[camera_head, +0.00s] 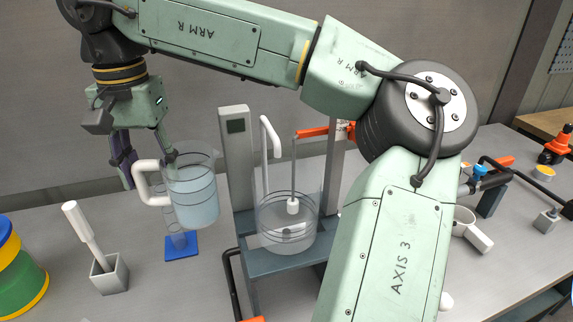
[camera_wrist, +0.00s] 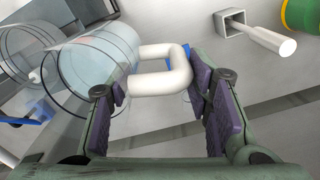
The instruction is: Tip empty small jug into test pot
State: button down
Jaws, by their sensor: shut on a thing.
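The small jug (camera_head: 196,205) is clear, with a white handle and pale blue liquid inside. My gripper (camera_head: 146,168) is shut on the white handle and holds the jug in the air, almost upright. In the wrist view, the handle (camera_wrist: 165,78) lies between the purple finger pads of my gripper (camera_wrist: 155,88), with the jug (camera_wrist: 98,55) to its left. A clear round pot (camera_head: 288,240), which looks like the test pot, sits on the grey stand right of the jug. A stirrer rod reaches into it. Its contents are hard to make out.
A stand column (camera_head: 237,165) and white bent pipe (camera_head: 268,140) rise beside the pot. A clear cylinder on a blue base (camera_head: 181,247) stands below the jug. A grey holder (camera_head: 109,275) with a white-handled tool is at left.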

jog(key=shift+s+r, duration=0.1)
jog(key=shift+d+r, duration=0.1)
jog(key=shift+w+d+r+y, duration=0.1)
jog(key=shift+d+r+y, duration=0.75)
jog(key=shift+r+y, duration=0.2)
jog(key=shift+w+d+r+y, duration=0.1)
jog(key=shift+d+r+y, duration=0.75)
jog(key=shift+y, duration=0.2)
jog(key=y, duration=0.5)
send_near(163, 157)
jog(key=shift+a, duration=0.75)
jog(key=shift+w+d+r+g+y+b, duration=0.2)
jog(key=shift+d+r+y+b, duration=0.1)
jog(key=shift+y+b, duration=0.15)
jog(key=shift+w+d+r+g+y+b, duration=0.1)
jog(key=shift+d+r+g+y+b, duration=0.2)
jog(key=shift+y, duration=0.25)
jog(key=shift+d+r+y+b, duration=0.45)
jog(key=shift+r+y+b, duration=0.1)
jog(key=shift+y+b, duration=0.2)
jog(key=shift+d+r+y+b, duration=0.2)
jog(key=shift+d+r+y, duration=0.2)
jog(key=shift+r, duration=0.2)
jog(key=shift+d+r+y+b, duration=0.25)
jog(key=shift+r+y, duration=0.1)
jog(key=shift+r, duration=0.3)
